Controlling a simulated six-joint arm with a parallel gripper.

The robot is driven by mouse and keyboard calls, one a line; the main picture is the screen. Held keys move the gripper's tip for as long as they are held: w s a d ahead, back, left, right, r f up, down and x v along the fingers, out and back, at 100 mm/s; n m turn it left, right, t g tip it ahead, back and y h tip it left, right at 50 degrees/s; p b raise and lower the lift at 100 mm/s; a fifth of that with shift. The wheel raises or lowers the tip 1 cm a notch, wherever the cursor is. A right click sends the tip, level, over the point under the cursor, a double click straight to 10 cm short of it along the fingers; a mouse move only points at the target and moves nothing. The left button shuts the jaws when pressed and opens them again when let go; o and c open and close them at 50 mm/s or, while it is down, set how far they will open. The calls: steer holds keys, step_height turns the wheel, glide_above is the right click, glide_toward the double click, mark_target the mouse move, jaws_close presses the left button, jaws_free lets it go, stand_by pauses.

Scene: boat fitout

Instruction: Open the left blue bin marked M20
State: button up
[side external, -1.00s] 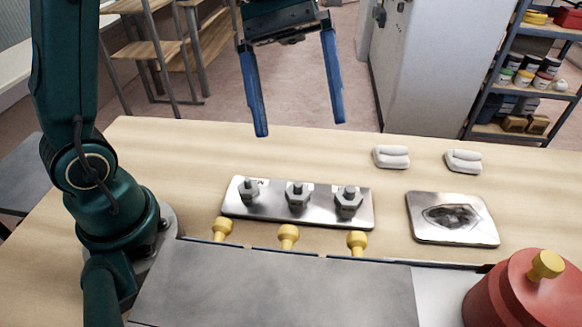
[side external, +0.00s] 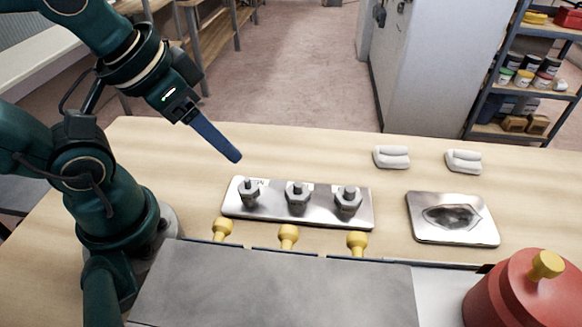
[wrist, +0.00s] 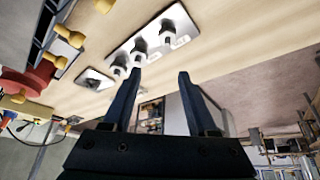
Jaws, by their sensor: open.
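Several yellow knobs stick out from under a grey cabinet top (side external: 280,285) in the side view: a left knob (side external: 221,229), a middle knob (side external: 288,236) and a right knob (side external: 357,243). The bin faces and any M20 marking are hidden. The knobs also show at upper left in the wrist view, one being a yellow knob (wrist: 68,36). My gripper (wrist: 160,75) is open and empty, its two blue fingers apart. In the side view it hangs above the table, beyond the left knob, apart from it.
A metal plate (side external: 329,215) with several bolts and nuts stands just beyond the knobs. A steel tray (side external: 460,235) lies right of it, with two white blocks (side external: 391,157) (side external: 463,161) behind. A red canister (side external: 528,292) is at front right. The far-left tabletop is clear.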

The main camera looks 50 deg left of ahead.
mark_target(355, 234)
steer(key=w+d+r+n+g+h, duration=0.2)
steer(key=w+d+g+h, duration=0.1)
steer(key=d+g+h, duration=0.15)
steer(key=w+d+r+n+g+h, duration=0.1)
steer(key=w+d+r+g+h, duration=0.1)
steer(key=w+d+g+h, duration=0.3)
steer(key=shift+w+d+f+n+g+h, duration=0.15)
steer(key=shift+d+f+n+g+h, duration=0.4)
steer(key=shift+d+f, duration=1.05)
steer(key=shift+w+d+f+n+g+h, duration=0.15)
steer(key=shift+d+f+n+g, duration=0.7)
steer(key=shift+f, duration=1.3)
steer(key=shift+w+d+f+n+g+h, duration=0.15)
steer(key=shift+d+f+n+h, duration=0.35)
steer(key=shift+d+f, duration=1.2)
steer(key=shift+a+f, duration=0.15)
steer(key=shift+a, duration=0.05)
jaws_close()
